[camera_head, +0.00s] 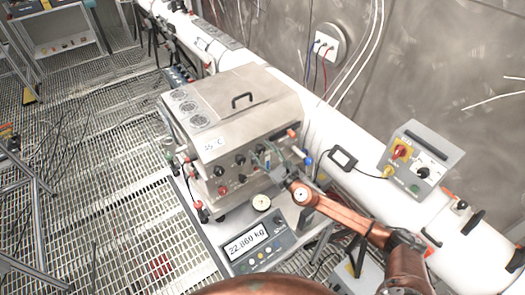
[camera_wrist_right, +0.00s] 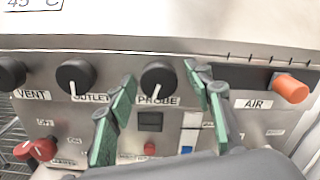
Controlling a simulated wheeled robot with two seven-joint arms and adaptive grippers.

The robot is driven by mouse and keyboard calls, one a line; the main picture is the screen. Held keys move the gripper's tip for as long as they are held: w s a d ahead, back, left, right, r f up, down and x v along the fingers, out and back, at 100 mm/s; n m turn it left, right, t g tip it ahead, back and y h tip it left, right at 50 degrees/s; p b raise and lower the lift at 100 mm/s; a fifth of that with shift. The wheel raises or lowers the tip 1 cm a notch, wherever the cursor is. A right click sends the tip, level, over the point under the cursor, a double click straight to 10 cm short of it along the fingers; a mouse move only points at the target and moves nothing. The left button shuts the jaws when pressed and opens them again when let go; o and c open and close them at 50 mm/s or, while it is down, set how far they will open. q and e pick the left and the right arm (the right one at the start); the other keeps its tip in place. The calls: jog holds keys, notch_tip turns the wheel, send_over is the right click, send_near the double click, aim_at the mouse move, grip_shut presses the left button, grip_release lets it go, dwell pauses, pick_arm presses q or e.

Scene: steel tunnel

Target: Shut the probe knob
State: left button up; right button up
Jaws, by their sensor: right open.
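The probe knob (camera_wrist_right: 158,77) is a round black knob on the front panel of the steel box, above the label PROBE. Its white mark points down, slightly left. My right gripper (camera_wrist_right: 160,90) is open, with its green fingers to the left and right of the knob in the wrist view. I cannot tell whether they touch it. In the head view my right gripper (camera_head: 272,160) is at the right part of the box's front panel, and the knob is hard to pick out there. My left gripper is not in view.
The outlet knob (camera_wrist_right: 76,77) and vent knob (camera_wrist_right: 10,78) are to the left. An orange-tipped lever (camera_wrist_right: 290,88) is to the right, by AIR. A red knob (camera_wrist_right: 40,150) is lower left. The steel box (camera_head: 240,100) stands behind a scale display (camera_head: 247,243), near a white pipe (camera_head: 345,150).

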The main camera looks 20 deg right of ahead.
jog(key=shift+c, duration=0.2)
jog(key=shift+w, duration=0.1)
jog(key=c, duration=1.1)
